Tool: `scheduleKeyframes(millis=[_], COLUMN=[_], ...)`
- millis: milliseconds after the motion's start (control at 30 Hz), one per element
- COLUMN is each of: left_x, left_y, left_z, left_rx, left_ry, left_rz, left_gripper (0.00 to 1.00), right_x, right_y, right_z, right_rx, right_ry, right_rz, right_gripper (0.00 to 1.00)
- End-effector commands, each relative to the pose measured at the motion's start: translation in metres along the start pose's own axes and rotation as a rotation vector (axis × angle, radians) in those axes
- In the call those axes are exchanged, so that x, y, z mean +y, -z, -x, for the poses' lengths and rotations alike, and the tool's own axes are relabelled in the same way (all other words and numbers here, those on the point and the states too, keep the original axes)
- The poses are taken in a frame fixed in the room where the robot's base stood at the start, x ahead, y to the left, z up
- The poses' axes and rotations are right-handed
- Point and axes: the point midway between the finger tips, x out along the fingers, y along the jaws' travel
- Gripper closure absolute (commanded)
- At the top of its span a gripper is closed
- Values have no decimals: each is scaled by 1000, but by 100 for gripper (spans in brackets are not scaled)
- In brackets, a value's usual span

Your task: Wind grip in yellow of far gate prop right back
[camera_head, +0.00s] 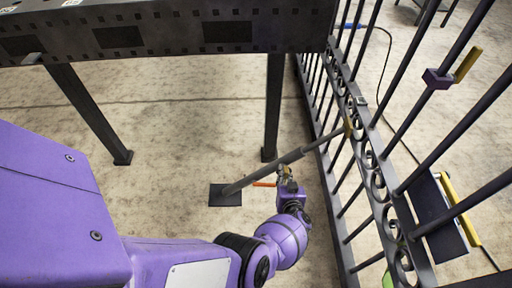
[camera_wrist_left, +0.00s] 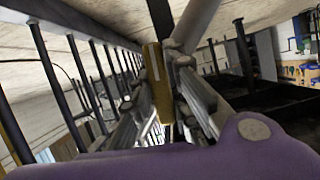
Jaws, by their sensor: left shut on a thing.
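The far gate prop (camera_head: 262,172) is a grey strut. It slants from a dark floor plate (camera_head: 226,195) up to the scroll gate (camera_head: 366,150), where a yellow piece (camera_head: 348,127) shows at its upper end. My left gripper (camera_head: 285,176) is beside the strut's lower half, partly hidden by its own purple wrist. In the left wrist view the yellow grip (camera_wrist_left: 157,84) stands between the fingers of my left gripper (camera_wrist_left: 160,112), which is shut on it. An orange bar (camera_head: 264,184) shows beside the gripper. My right gripper is out of view.
A dark steel table (camera_head: 165,35) with legs stands at the back left. The gate's bars run along the right. A yellow handle (camera_head: 467,65) on a purple block and a dark panel (camera_head: 440,222) are at the gate. Bare floor lies left of the plate.

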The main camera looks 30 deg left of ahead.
Motion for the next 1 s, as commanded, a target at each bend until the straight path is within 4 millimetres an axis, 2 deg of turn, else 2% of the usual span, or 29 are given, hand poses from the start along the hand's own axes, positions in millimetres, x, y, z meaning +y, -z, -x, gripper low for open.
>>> scheduleKeyframes(millis=[33, 67, 200, 633, 867, 1000], left_x=[1, 1, 1, 2, 1, 1], left_y=[1, 1, 2, 1, 0, -1], left_z=[-1, -1, -1, 4, 25, 44], left_rx=[1, 1, 2, 2, 0, -1], left_ry=[0, 0, 0, -2, 0, -1], left_rz=[3, 3, 3, 5, 6, 6], left_gripper=[100, 83, 66, 66, 66, 66], right_x=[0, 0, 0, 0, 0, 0], right_y=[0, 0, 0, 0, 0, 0], right_z=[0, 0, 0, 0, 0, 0], right_rx=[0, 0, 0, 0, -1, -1], right_ry=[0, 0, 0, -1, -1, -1], right_rz=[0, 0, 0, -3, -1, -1], right_gripper=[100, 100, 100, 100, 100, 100])
